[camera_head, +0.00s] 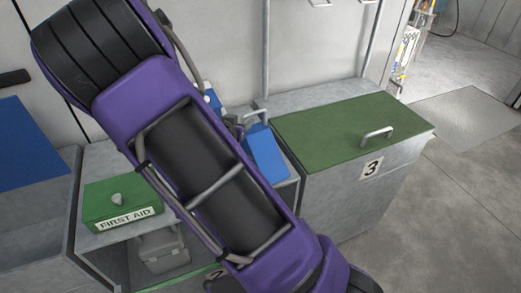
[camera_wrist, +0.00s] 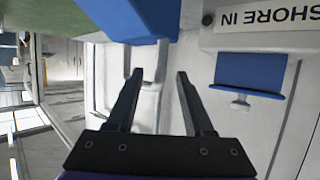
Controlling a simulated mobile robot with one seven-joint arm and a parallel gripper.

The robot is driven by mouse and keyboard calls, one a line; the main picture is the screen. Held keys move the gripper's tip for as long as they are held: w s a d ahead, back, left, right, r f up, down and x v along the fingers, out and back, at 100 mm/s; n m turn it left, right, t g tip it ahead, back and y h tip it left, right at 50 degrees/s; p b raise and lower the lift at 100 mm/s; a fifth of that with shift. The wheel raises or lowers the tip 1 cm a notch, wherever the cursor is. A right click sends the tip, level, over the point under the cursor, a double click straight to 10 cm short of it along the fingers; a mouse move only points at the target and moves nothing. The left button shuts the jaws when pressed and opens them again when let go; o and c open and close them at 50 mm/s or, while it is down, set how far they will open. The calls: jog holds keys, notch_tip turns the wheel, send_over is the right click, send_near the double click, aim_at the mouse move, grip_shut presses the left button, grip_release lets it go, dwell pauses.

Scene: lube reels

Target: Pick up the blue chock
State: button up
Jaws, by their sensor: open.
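The blue chock (camera_head: 265,154) is a wedge-shaped block standing between my purple arm and the green-lidded cabinet in the head view. My arm hides part of its left side. A large blue block, which looks like the chock, shows at the top edge of the wrist view (camera_wrist: 130,18), cut off by the frame. In the head view my arm hides most of the gripper.
A grey cabinet marked 3 with a green lid (camera_head: 340,128) and handle stands right of the chock. A green first aid box (camera_head: 122,204) sits at left. A blue flap (camera_wrist: 250,73) is on the wall below the SHORE IN label. Open floor lies at right.

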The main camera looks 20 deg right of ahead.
jog(key=shift+c, duration=0.3)
grip_shut()
jog(key=shift+r, duration=0.15)
dwell(0.9)
